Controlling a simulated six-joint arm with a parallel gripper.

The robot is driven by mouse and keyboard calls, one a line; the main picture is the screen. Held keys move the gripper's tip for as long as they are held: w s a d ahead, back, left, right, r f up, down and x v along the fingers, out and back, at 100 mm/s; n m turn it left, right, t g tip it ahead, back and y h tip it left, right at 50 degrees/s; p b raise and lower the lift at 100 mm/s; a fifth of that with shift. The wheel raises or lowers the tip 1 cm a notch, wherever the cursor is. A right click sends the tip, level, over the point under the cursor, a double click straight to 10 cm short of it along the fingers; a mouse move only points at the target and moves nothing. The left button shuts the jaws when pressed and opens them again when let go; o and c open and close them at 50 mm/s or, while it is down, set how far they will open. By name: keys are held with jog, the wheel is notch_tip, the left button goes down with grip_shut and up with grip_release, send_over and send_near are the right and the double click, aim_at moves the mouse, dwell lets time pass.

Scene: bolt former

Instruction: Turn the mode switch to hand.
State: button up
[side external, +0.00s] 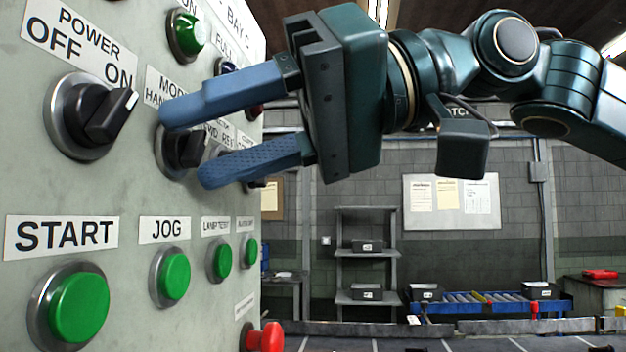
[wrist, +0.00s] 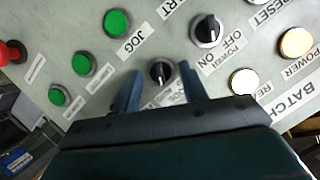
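The mode switch (side external: 186,148) is a black knob on a silver ring on the grey-green panel, below a partly covered label reading "MOD…" and "HAN…". My gripper (side external: 190,144) is open, with one blue finger above the knob and one below it in the side view. In the wrist view the knob (wrist: 160,72) lies between the two fingertips (wrist: 160,82). I cannot tell whether either finger touches it. The fingers hide part of the knob and its labels, and its exact setting is unclear.
The power switch (side external: 98,114) is left of the mode switch, its white mark toward ON. Green START (side external: 79,307) and JOG (side external: 173,276) buttons sit below. A red mushroom button (side external: 266,338) sticks out at the panel's lower right. Free room lies right of the panel.

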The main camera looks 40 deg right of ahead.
jog(key=c, duration=0.8)
jog(key=shift+s+n+h, duration=0.1)
jog(key=shift+n+h, duration=0.2)
jog(key=shift+a+n+t+h, duration=0.1)
jog(key=shift+n+t+h, duration=0.4)
jog(key=shift+n, duration=0.4)
jog(key=shift+s+n+t+h, duration=0.1)
jog(key=shift+n+t+h, duration=0.2)
jog(key=shift+n, duration=0.4)
jog(key=shift+r, duration=0.1)
jog(key=o, duration=1)
